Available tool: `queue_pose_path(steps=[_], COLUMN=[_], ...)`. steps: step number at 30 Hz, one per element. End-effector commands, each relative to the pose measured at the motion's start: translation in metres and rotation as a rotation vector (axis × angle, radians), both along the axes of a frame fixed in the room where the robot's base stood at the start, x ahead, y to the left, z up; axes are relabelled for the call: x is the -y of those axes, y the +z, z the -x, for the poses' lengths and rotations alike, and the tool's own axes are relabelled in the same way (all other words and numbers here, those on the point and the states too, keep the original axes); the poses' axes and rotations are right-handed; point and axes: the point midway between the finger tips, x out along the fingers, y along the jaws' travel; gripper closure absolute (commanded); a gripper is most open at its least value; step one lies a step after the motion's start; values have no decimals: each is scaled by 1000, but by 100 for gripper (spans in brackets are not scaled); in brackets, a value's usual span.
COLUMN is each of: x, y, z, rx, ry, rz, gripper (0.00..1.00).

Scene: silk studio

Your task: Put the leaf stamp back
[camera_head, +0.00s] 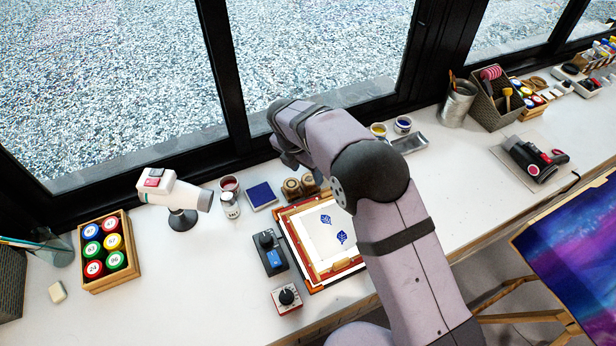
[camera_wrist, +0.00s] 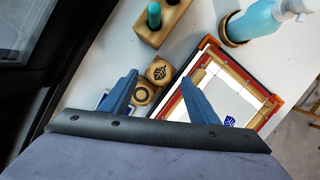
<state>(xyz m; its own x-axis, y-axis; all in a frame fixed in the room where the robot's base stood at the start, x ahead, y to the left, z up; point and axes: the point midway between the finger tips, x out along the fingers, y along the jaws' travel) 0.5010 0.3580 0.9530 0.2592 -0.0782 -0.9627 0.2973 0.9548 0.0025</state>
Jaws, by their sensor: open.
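The leaf stamp (camera_wrist: 158,71), a round wooden piece with a dark leaf mark on top, shows in the wrist view beside a second round wooden stamp with a ring mark (camera_wrist: 143,95). In the head view two round wooden stamps (camera_head: 291,187) stand behind the framed silk; I cannot tell there which is the leaf one. My gripper (camera_wrist: 160,66) is open, its two blue-grey fingers apart, with the stamps seen between them. It holds nothing.
The wooden frame (camera_head: 288,238) holds white silk with two blue leaf prints (camera_head: 327,219). The window sill runs close behind. The front left of the table is mostly clear.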

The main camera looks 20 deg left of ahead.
Motion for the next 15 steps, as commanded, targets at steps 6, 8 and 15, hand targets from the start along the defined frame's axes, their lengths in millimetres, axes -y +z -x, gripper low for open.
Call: queue_pose_path(steps=[6, 8, 15], x=[-4, -5, -6], y=[38, 47, 71], z=[10, 13, 19], rx=[3, 3, 0], ry=[2, 2, 1], rz=[-3, -2, -1], gripper=[45, 45, 45])
